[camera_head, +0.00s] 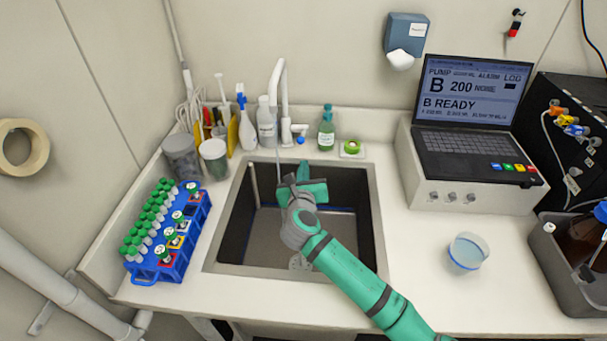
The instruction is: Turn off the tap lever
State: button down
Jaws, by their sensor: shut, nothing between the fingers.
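The white tap (284,98) stands at the back edge of the sink (232,180), with its tall bent spout over the basin. A short side lever (298,128) sticks out to the right near the tap's base, with a small blue part just below it. A thin pale line like running water drops from the spout into the basin. My teal gripper (303,175) is over the back part of the sink, below and in front of the lever. It is shut and empty, and looks apart from the lever. The fingertips are small and partly hidden by the wrist.
Bottles (266,122) and brushes stand behind the sink on the left. A green soap bottle (326,128) stands right of the tap. A blue tube rack (180,250) is left of the sink. A clear bowl (466,252) and a laptop (470,110) are on the right.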

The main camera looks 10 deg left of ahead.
aim_at(303, 134)
jog(key=w+a+r, duration=0.1)
jog(key=w+r, duration=0.2)
jog(key=w, duration=0.2)
jog(key=shift+w+a, duration=0.15)
dwell(0.3)
